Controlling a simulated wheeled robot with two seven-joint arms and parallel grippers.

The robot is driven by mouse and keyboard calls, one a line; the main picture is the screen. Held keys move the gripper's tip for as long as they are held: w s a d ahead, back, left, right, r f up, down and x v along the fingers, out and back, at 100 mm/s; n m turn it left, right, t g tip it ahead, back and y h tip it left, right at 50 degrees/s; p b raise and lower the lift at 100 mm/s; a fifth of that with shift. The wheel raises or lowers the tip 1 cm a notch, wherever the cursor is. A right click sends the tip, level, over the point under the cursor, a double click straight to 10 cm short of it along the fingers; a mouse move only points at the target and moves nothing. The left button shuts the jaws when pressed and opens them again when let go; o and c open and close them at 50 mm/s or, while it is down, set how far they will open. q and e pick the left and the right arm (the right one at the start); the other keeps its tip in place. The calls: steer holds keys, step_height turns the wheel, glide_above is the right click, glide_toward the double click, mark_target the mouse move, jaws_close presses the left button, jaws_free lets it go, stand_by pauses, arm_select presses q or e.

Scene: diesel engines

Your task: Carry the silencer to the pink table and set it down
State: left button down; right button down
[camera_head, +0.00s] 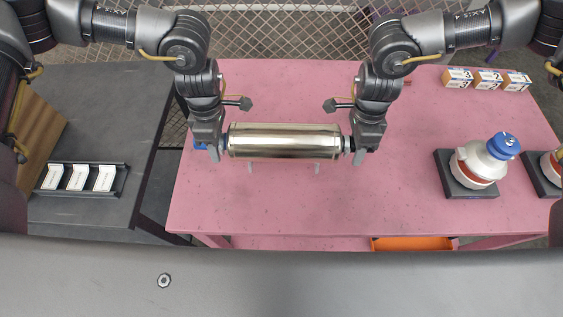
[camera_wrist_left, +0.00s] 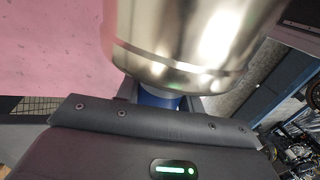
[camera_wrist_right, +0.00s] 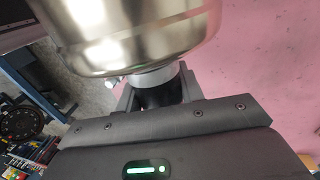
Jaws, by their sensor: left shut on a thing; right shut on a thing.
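The silencer (camera_head: 284,140) is a shiny metal cylinder held level between my two grippers, over the pink table (camera_head: 330,205) in the head view. My left gripper (camera_head: 219,146) is shut on its left end, by a blue part that also shows in the left wrist view (camera_wrist_left: 158,98). My right gripper (camera_head: 356,147) is shut on its right end. The silencer's body fills the top of the left wrist view (camera_wrist_left: 190,40) and of the right wrist view (camera_wrist_right: 125,35). Whether it touches the table or hangs above it I cannot tell.
Small orange-and-white boxes (camera_head: 487,79) stand at the table's back right. A white unit with a blue cap (camera_head: 482,162) sits on a dark base at right. A grey table (camera_head: 105,110) with a tray of white pieces (camera_head: 78,178) is at left. The table's middle front is clear.

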arm_select(q)
steer(key=shift+a, duration=0.15)
arm_select(e)
steer(key=shift+a, duration=0.2)
